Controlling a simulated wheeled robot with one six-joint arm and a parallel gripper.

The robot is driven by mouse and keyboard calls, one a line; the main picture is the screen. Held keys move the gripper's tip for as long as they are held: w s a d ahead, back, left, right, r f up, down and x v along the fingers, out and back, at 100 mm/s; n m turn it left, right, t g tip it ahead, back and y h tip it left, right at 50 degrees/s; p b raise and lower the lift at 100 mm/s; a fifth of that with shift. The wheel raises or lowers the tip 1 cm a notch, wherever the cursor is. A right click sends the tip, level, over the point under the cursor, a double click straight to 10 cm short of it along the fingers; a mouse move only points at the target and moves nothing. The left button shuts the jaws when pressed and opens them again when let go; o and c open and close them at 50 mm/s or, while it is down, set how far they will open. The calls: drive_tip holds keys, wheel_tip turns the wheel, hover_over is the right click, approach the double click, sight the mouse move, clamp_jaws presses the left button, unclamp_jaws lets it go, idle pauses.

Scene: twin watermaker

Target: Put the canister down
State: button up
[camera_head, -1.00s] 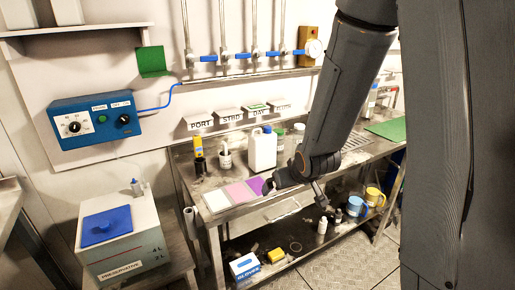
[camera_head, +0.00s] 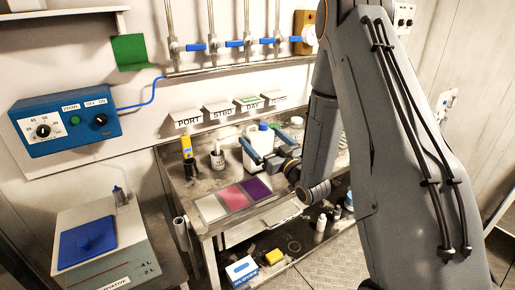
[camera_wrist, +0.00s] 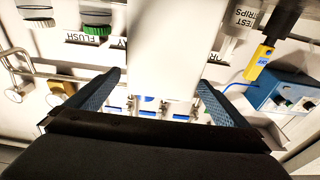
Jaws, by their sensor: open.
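The canister (camera_head: 255,139) is a white jug with a blue cap, and it appears to stand upright on the metal bench (camera_head: 190,184). My gripper (camera_head: 268,150) is open in front of it, its blue-padded fingers spread at the jug's height. In the wrist view, which is upside down, the white canister (camera_wrist: 158,45) fills the space between the two open fingers (camera_wrist: 160,85). A gap shows beside each finger. The canister's lower part is partly hidden by my gripper in the head view.
White, pink and purple squares (camera_head: 228,198) lie at the bench's front left. A yellow tester (camera_head: 187,147) and a small cup (camera_head: 217,160) stand left of the canister. A blue control box (camera_head: 65,125) is on the wall. A grey tank (camera_head: 105,240) stands lower left.

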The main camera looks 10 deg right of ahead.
sight(252, 129)
drive_tip(key=shift+f+p+x, duration=0.15)
drive_tip(key=shift+p+x, duration=0.55)
drive_tip(key=shift+x, duration=0.85)
drive_tip(key=shift+f+p+x, duration=0.15)
drive_tip(key=shift+p+x, duration=0.5)
drive_tip(key=shift+x, duration=0.95)
drive_tip(key=shift+a, duration=0.1)
drive_tip(key=c, duration=1.9)
drive_tip(key=shift+c, duration=1.4)
drive_tip(key=shift+r, duration=0.15)
